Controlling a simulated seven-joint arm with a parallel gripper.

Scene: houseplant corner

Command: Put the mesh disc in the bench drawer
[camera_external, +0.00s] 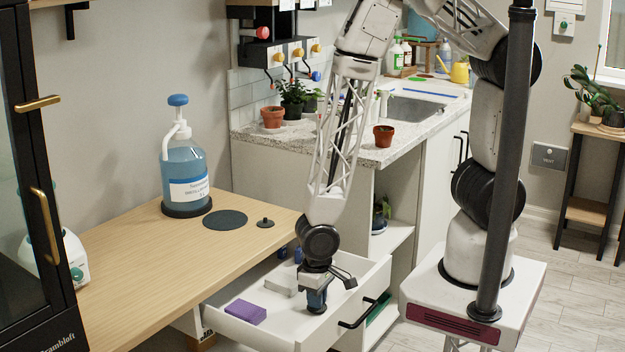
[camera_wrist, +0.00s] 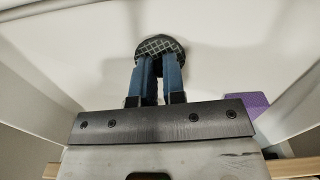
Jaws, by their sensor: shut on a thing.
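The mesh disc (camera_wrist: 160,44) is a small round dark piece with a pale grid pattern, in the wrist view. My gripper (camera_wrist: 159,62) is shut on it with blue fingers, and the fingers cover part of it. In the external view my gripper (camera_external: 317,297) points down inside the open bench drawer (camera_external: 287,325), towards its right side. The disc shows there only as a dark edge (camera_external: 316,309) at the fingertips. I cannot tell whether it touches the drawer floor. The white drawer is pulled out from under the wooden bench (camera_external: 130,265).
In the drawer lie a purple block (camera_external: 246,311), a pale grey block (camera_external: 280,284) and small blue items (camera_external: 290,254) at the back. On the bench are a blue pump bottle (camera_external: 185,170), a dark round mat (camera_external: 226,220) and a small black knobbed piece (camera_external: 265,223).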

